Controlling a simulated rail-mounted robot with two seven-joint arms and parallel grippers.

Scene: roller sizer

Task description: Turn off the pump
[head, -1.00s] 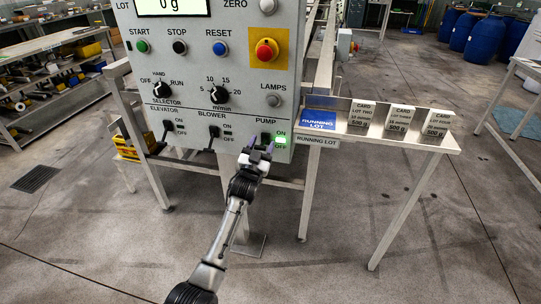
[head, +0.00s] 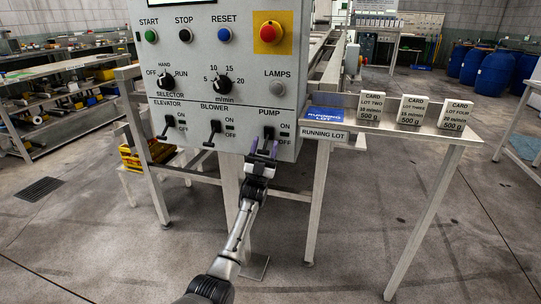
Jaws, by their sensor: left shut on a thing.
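The pump switch (head: 268,132) is a black lever under the PUMP label at the lower right of the grey control panel (head: 240,55). ON and OFF are printed beside it, and the small indicator between these words looks dark. My left gripper (head: 263,148) reaches up from below, its purple fingertips on either side of the lever's lower end. It is shut on the lever, which points downward; its tip is partly hidden between the fingers. My right gripper is not in view.
The blower switch (head: 212,132) and elevator switch (head: 169,127) are to the left. A red emergency button (head: 269,33) is above. A side table (head: 400,130) with lot cards stands right. The floor below is clear.

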